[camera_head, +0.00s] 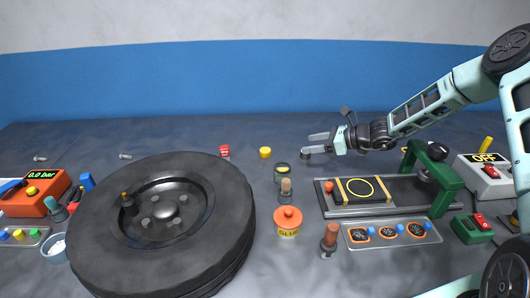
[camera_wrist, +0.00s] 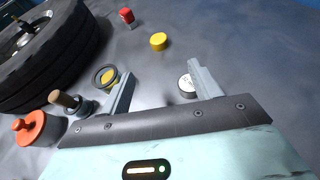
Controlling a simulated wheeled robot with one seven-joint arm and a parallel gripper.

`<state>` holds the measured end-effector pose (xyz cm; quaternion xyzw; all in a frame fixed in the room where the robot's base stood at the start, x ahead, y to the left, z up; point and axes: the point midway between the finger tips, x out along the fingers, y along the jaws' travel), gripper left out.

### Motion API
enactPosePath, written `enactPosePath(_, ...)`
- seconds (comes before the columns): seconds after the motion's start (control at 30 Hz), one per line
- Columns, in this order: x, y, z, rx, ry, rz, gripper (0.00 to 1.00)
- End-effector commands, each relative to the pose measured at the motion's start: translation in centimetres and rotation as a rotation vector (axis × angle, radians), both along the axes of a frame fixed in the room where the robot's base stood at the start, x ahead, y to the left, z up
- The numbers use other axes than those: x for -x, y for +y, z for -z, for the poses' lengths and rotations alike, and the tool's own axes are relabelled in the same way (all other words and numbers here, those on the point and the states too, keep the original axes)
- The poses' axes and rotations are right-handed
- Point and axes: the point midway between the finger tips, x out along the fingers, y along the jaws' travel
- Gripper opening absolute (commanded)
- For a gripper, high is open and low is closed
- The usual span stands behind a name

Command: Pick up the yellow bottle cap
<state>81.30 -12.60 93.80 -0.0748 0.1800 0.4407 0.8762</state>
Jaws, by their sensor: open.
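The yellow bottle cap (camera_head: 265,152) lies on the grey table, right of the tyre and near a small red object. In the wrist view the yellow cap (camera_wrist: 158,41) lies beyond my fingertips, apart from them. My gripper (camera_head: 314,143) is open, to the right of the cap and apart from it. In the wrist view its two fingers (camera_wrist: 164,82) are spread, with nothing held. A small round cap with a pale top (camera_wrist: 186,83) shows beside the right finger in the wrist view.
A large black tyre (camera_head: 112,232) fills the left. A red cap-like object (camera_head: 224,151) stands left of the yellow cap. An orange glue pot (camera_head: 288,222), a dark round jar (camera_head: 281,173) and a wooden-handled brush (camera_head: 285,190) stand nearer. A tray with a green press (camera_head: 440,185) is at right.

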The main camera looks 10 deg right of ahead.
Motion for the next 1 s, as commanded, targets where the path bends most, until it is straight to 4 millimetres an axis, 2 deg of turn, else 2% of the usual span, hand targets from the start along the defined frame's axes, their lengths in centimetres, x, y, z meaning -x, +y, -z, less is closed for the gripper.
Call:
enactPosePath(0.43, -4.8, 7.0, 3.2, 0.0, 0.0, -0.006, 0.63)
enactPosePath(0.77, -6.4, 9.1, 4.5, 0.003, -0.001, -0.005, 0.63)
enactPosePath(1.0, -8.0, 11.8, 5.9, 0.002, -0.002, -0.007, 0.63)
